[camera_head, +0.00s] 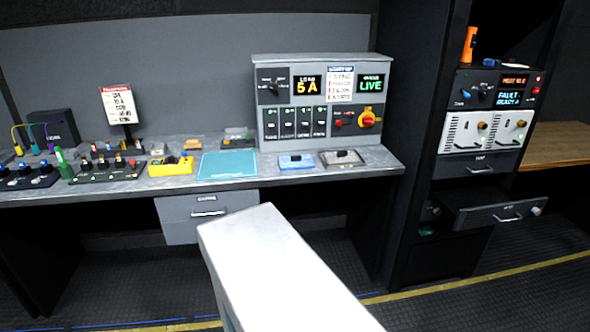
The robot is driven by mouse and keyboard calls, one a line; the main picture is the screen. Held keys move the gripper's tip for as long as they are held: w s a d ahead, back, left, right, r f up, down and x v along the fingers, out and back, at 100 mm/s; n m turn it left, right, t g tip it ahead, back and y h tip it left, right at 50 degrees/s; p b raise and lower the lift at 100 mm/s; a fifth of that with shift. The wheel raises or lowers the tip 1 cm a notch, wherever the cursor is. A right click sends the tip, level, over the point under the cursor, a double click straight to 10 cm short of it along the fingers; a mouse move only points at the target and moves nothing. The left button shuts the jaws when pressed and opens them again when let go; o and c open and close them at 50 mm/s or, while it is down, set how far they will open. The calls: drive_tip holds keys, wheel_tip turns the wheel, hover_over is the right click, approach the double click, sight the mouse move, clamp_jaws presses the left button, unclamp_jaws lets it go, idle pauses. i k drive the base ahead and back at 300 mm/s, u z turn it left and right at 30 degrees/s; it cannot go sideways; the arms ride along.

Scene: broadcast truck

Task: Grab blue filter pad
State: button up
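I cannot tell for sure which thing is the blue filter pad. A small blue block (491,62) lies on top of the rack at the right, beside an orange upright object. A blue, light-topped item (296,161) lies on the desk in front of the grey console. A flat teal mat (228,165) lies to its left on the desk. My own white arm link fills the lower middle of the view, below the desk. My gripper is out of view.
The grey desk (370,168) carries a console (322,97), a yellow box (171,166) and switch panels (107,166). A drawer (205,212) hangs under the desk. On the rack at right, a low drawer (503,214) stands pulled out. A wooden surface (560,146) is beyond it.

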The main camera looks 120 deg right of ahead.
sight(293, 162)
drive_tip(key=z, duration=0.35)
drive_tip(key=i, duration=0.15)
drive_tip(key=u, duration=0.4)
drive_tip(key=k, duration=0.15)
drive_tip(key=z, duration=3.1)
drive_tip(key=i, duration=1)
drive_tip(key=u, duration=0.05)
